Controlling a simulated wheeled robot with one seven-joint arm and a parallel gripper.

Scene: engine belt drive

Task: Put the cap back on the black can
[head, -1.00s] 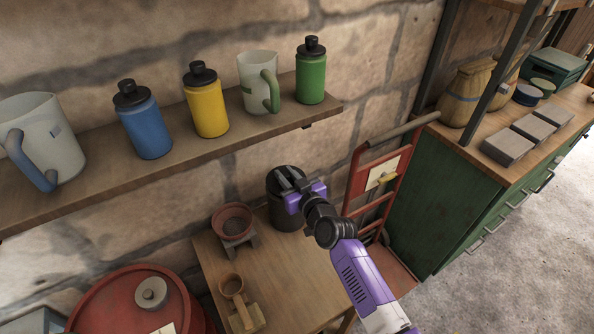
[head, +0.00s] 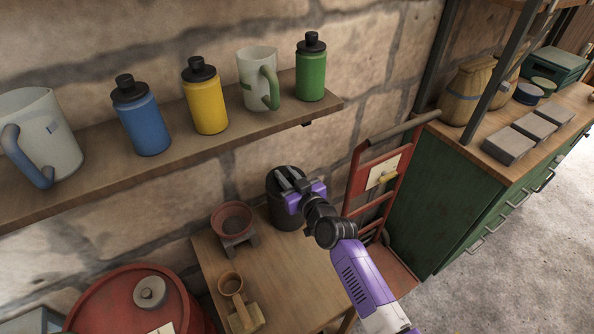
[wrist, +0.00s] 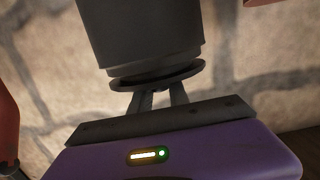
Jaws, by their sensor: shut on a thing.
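The black can (head: 285,213) stands upright on the small wooden table, against the stone wall. My purple gripper (head: 287,181) is over its top. In the wrist view the can (wrist: 140,35) fills the top centre, its rim end toward my gripper. A dark, disc-like cap (wrist: 160,78) lies at that rim. My gripper's two fingers (wrist: 157,98) are shut on the cap's middle. The cap looks slightly tilted against the rim. I cannot tell whether it is fully seated. In the head view my gripper partly hides the cap.
A red hand truck (head: 357,185) stands close on the right. A shelf (head: 190,140) with bottles and mugs hangs above.

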